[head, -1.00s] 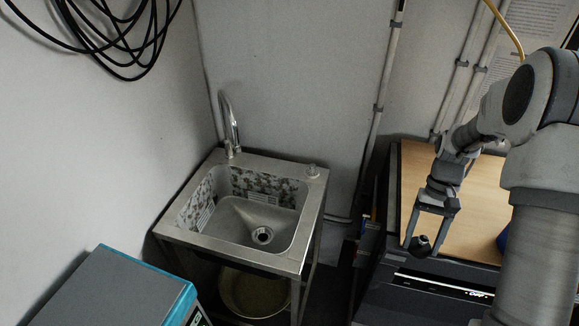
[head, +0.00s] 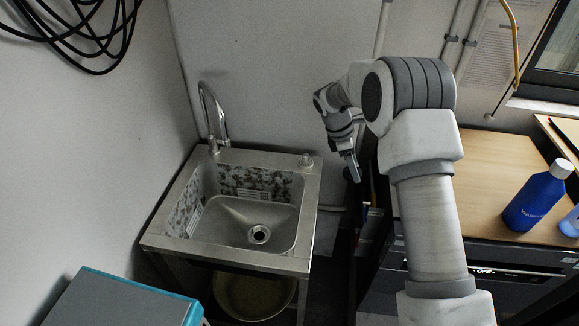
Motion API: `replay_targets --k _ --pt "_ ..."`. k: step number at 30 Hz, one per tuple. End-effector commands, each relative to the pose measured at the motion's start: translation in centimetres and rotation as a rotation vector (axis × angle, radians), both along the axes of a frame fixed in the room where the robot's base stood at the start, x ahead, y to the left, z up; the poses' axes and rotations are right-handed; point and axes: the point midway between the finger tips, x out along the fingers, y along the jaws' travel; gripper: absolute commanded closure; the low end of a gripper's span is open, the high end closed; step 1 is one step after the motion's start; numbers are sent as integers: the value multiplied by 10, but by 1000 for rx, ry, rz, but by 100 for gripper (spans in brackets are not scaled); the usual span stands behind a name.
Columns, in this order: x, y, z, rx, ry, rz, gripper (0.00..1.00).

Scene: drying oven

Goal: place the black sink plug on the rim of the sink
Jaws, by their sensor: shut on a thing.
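The steel sink (head: 297,256) stands in the corner, left of centre, with a flat rim around a square basin and an open drain. My gripper (head: 352,170) hangs to the right of the sink's right rim, pointing down, apart from the sink as far as I can tell. It is seen nearly edge-on. It is shut on the black sink plug (head: 352,176), a small dark shape at the fingertips. The plug is hard to make out against the dark gap behind it.
A tall curved faucet (head: 222,120) rises at the sink's back left, and a small metal knob (head: 306,160) sits on the back right rim. A blue bottle (head: 535,200) stands on the wooden-topped bench (head: 480,165) at right. The front and right rim are clear.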

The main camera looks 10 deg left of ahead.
Motion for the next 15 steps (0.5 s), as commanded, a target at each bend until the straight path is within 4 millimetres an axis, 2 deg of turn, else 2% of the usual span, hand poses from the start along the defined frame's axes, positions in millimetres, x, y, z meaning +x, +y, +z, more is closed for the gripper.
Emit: replay_targets --k 6,15 --pt "45 37 -5 3 -4 521 97" --pt "93 73 -2 4 -4 1102 97"
